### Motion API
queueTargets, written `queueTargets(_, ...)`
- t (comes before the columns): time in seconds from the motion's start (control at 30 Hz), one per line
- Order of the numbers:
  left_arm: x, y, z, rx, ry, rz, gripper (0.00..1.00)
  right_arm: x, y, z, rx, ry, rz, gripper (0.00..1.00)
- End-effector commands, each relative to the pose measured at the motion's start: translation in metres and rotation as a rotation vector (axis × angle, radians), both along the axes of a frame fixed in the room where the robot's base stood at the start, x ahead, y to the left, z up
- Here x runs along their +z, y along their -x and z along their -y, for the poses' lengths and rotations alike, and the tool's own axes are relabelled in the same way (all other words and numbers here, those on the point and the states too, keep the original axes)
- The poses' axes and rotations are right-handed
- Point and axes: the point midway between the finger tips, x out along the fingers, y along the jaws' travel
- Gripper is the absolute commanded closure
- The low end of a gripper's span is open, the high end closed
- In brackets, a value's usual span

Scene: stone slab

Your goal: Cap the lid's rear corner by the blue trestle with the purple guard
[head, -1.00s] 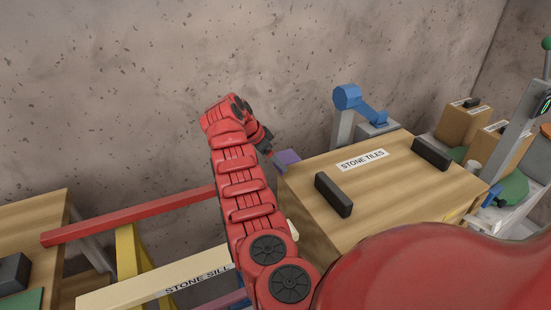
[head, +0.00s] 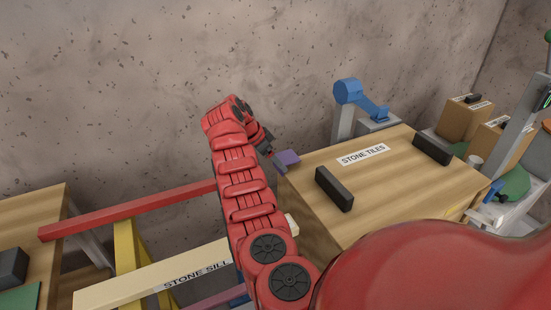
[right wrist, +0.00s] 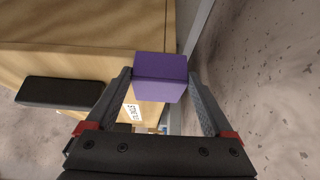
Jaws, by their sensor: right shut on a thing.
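The purple guard (head: 289,158) is a small block held at the tip of my right gripper (head: 277,158). It also shows between both fingers in the right wrist view (right wrist: 160,78). The wooden box labelled STONE TILES (head: 395,195) has a flat lid-like top with two black bars. The guard is at its far left corner in the head view; I cannot tell whether they touch. That corner is partly hidden by the guard. A blue part (head: 238,297) shows below the sill, mostly hidden by my arm; I cannot tell whether it is the trestle. My left gripper is out of view.
A pale beam labelled STONE SILL (head: 160,281) and a red rail (head: 130,211) lie left of my arm, with a yellow support (head: 127,255). A blue-headed device (head: 349,93) stands behind the box. The speckled wall (head: 150,80) is close behind my right gripper.

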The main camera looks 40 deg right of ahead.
Motion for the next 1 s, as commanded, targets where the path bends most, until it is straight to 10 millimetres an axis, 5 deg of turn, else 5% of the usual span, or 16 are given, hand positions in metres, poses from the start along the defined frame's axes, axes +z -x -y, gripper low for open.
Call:
queueTargets(0.67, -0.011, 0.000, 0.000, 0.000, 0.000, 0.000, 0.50, -0.018, 0.000, 0.000, 0.000, 0.000, 0.000, 0.67)
queueTargets(0.7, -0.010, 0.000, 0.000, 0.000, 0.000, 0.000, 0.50, -0.017, 0.000, 0.000, 0.000, 0.000, 0.000, 0.06)
queueTargets(1.0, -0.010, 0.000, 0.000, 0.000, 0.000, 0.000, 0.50, -0.016, 0.000, 0.000, 0.000, 0.000, 0.000, 0.00)
